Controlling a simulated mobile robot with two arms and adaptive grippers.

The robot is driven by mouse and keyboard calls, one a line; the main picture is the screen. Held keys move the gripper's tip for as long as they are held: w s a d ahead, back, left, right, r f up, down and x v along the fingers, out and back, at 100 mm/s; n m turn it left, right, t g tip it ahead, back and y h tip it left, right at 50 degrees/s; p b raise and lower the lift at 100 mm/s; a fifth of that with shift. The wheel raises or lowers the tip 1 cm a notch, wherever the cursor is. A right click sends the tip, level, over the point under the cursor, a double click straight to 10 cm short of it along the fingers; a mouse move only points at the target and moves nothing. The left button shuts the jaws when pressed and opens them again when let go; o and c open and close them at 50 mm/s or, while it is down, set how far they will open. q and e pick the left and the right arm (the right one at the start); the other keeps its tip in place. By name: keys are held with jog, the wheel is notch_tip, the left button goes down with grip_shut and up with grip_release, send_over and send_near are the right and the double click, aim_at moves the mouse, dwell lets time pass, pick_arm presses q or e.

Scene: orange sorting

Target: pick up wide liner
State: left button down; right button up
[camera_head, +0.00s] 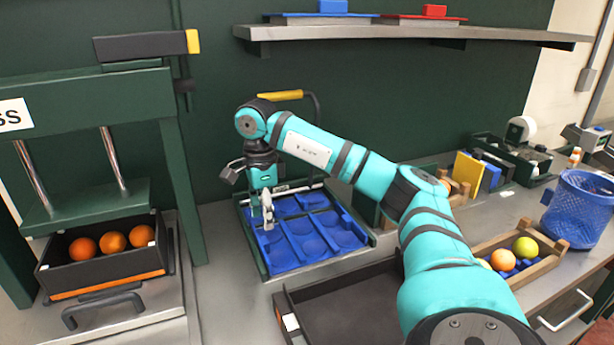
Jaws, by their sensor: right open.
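My right gripper (264,216) points down over the liner's left side. It is open, with nothing seen between its fingers. I cannot tell whether the fingertips touch the liner. The teal right arm reaches in from the lower right and hides part of the worktop. My left gripper is out of view.
A press with a dark box (100,262) of oranges stands left. An empty dark tray (345,312) lies in front. A wooden crate (545,262) of fruit and a blue mesh bin (578,212) are right. A shelf (400,30) with blue and red pieces hangs above.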

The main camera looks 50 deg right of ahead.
aim_at(266, 240)
jog(key=shift+s+a+f+p, duration=0.1)
jog(key=shift+f+p, duration=0.15)
jog(key=shift+f, duration=1.7)
jog(key=shift+a+f+p, duration=0.1)
jog(key=shift+f+p, duration=0.15)
jog(key=shift+f, duration=1.65)
grip_shut()
